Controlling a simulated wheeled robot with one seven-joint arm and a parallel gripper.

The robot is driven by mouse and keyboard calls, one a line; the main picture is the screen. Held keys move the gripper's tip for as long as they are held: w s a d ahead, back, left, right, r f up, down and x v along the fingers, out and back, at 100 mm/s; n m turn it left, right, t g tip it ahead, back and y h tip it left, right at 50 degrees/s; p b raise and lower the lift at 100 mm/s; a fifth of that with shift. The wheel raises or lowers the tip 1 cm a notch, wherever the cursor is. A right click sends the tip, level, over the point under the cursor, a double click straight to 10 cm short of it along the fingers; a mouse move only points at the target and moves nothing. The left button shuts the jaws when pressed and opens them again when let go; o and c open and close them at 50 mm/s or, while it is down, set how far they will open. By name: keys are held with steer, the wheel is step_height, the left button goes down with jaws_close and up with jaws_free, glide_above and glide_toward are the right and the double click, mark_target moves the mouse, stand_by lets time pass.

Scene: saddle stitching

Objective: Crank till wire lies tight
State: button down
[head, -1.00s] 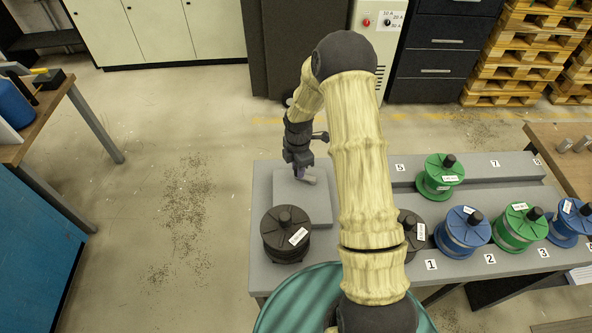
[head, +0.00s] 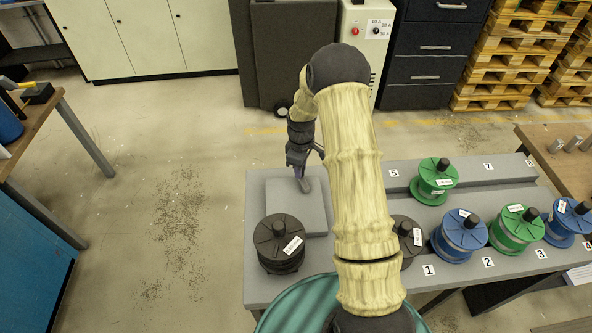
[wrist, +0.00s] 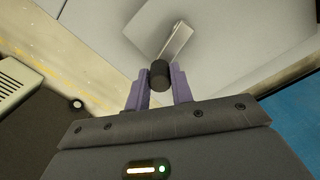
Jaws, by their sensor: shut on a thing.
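My gripper (wrist: 160,90) is shut on a black crank knob (wrist: 159,72) in the wrist view, one purple finger on each side of it. A grey metal crank arm (wrist: 176,41) runs from the knob toward the upper right over a light grey surface. In the head view my gripper (head: 298,170) is over the raised grey block (head: 320,215) at the left end of the table, and the crank is mostly hidden there. A black spool (head: 278,240) with a white label stands in front of the block. No wire can be made out in either view.
Green spools (head: 436,180) and blue spools (head: 460,236) stand to the right in numbered places on the grey table (head: 400,284). Another dark spool (head: 408,236) is partly behind my arm. Open floor (head: 170,200) lies left of the table.

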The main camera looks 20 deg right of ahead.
steer(key=d+m, duration=0.1)
steer(key=m, duration=0.1)
steer(key=d+m, duration=0.1)
steer(key=m, duration=0.2)
steer(key=shift+s+d+m+b, duration=0.1)
steer(key=shift+d+m+b, duration=0.1)
steer(key=shift+m+b, duration=0.15)
steer(key=m, duration=0.1)
steer(key=d+m, duration=0.1)
steer(key=shift+s+m, duration=0.35)
steer(key=m, duration=0.1)
steer(key=s+d+m, duration=0.1)
steer(key=m, duration=0.1)
steer(key=shift+d+m, duration=0.1)
steer(key=shift+m, duration=0.2)
steer(key=m, duration=0.1)
steer(key=s+m, duration=0.1)
steer(key=m, duration=0.1)
steer(key=s+m, duration=0.1)
steer(key=shift+d+m, duration=0.3)
steer(key=shift+d, duration=0.1)
steer(key=s+m, duration=0.1)
steer(key=m, duration=0.1)
steer(key=s+m, duration=0.1)
steer(key=m, duration=0.1)
steer(key=shift+m, duration=0.3)
steer(key=c, duration=1.2)
jaws_free()
